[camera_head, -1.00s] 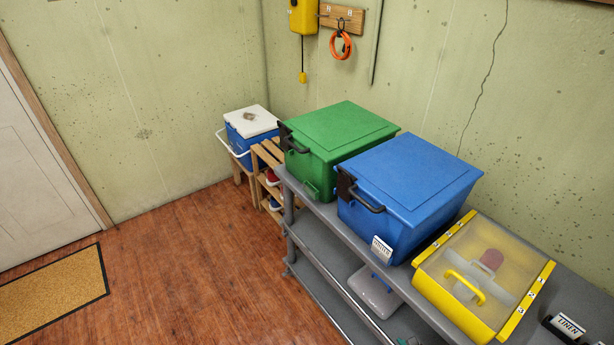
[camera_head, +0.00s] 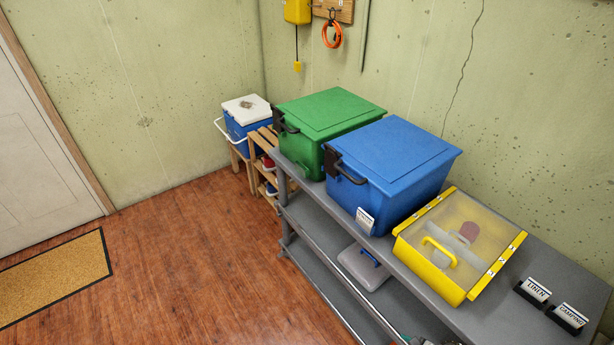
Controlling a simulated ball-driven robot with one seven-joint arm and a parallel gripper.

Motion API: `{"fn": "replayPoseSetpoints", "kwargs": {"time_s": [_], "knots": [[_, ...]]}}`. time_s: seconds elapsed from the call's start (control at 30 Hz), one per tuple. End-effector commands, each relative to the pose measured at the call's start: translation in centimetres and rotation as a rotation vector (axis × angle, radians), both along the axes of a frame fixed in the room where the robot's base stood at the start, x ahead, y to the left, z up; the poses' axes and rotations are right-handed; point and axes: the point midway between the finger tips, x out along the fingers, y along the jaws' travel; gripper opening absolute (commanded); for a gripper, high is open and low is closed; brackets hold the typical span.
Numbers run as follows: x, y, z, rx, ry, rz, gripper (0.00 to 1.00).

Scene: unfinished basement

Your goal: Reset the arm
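My arm and gripper are not in view. The head view shows a grey shelf unit (camera_head: 330,228) along the wall. On its top stand a green lidded box (camera_head: 328,105), a blue lidded box (camera_head: 392,160) and a yellow case (camera_head: 462,240) with a clear lid. All three lids look shut. A reddish object shows dimly through the clear lid.
Two label holders, LINEN (camera_head: 535,291) and CAMPING (camera_head: 570,317), stand at the shelf's right end. A blue cooler (camera_head: 241,124) with a white lid stands at the back. Brown floor (camera_head: 180,260) is clear between the doormat (camera_head: 55,278) and the shelf.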

Motion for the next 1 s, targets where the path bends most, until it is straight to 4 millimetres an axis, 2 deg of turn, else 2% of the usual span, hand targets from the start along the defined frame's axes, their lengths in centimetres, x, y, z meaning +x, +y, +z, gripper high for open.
{"fn": "replayPoseSetpoints", "kwargs": {"time_s": [0.27,0.47,0.77,1.0], "knots": [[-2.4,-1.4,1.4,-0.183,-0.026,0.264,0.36],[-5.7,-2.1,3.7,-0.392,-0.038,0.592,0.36],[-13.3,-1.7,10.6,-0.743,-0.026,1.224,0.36],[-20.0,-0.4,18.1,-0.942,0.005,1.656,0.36]]}}
